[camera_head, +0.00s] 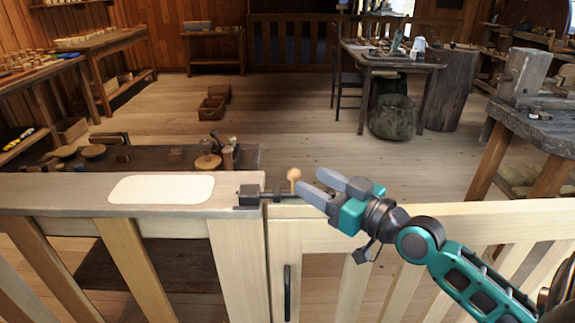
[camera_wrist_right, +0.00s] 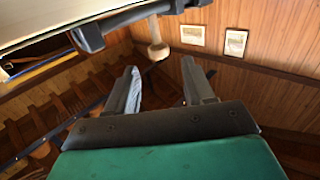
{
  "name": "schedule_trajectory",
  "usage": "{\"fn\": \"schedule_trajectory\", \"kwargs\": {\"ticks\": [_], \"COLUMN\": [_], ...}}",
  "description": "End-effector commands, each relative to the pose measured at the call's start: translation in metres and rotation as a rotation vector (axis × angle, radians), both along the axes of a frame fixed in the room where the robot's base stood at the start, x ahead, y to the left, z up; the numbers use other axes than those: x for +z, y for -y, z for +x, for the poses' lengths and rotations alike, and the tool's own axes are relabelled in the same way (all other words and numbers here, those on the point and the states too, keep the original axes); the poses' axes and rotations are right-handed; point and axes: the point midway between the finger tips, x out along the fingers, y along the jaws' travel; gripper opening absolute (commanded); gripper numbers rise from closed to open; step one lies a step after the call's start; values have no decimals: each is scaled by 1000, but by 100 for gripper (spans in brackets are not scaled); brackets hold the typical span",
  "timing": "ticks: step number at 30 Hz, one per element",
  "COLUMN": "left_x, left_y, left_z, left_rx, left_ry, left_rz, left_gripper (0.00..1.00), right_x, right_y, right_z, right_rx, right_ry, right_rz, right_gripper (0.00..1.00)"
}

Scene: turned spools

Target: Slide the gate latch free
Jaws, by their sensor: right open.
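The gate latch is a dark metal bolt (camera_head: 279,196) lying along the top of the gate, with a dark block (camera_head: 249,194) at its left end beside the gap. It spans the gap between the left rail and the gate (camera_head: 420,213). A round wooden knob (camera_head: 294,175) stands up from the bolt. My right gripper (camera_head: 317,183) is open and empty, just right of the knob. In the right wrist view the knob (camera_wrist_right: 158,51) shows just beyond the open fingertips, roughly between them; contact is not visible. My left gripper is not in view.
A pale plate (camera_head: 162,189) lies on the left rail (camera_head: 60,195). A black handle (camera_head: 287,292) is on the gate below the latch. Behind the rail is a low dark bench (camera_head: 130,160) with turned pieces. The floor beyond is mostly open.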

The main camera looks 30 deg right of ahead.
Motion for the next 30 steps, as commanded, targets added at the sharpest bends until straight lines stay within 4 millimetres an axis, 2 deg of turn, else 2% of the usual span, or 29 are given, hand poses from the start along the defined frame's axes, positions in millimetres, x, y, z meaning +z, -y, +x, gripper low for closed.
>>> {"fn": "schedule_trajectory", "kwargs": {"ticks": [9,15,21,30], "left_x": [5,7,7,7], "left_y": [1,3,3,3], "left_z": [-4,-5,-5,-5], "left_rx": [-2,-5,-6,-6], "left_ry": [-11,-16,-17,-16], "left_rz": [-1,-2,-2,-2], "left_gripper": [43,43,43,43], "right_x": [2,1,0,0], "right_y": [-10,-16,-19,-19], "right_z": [44,67,77,78], "right_rx": [-1,-1,1,1], "right_ry": [3,1,0,-1], "right_rz": [2,2,-1,-1], "right_gripper": [53,53,53,52]}}
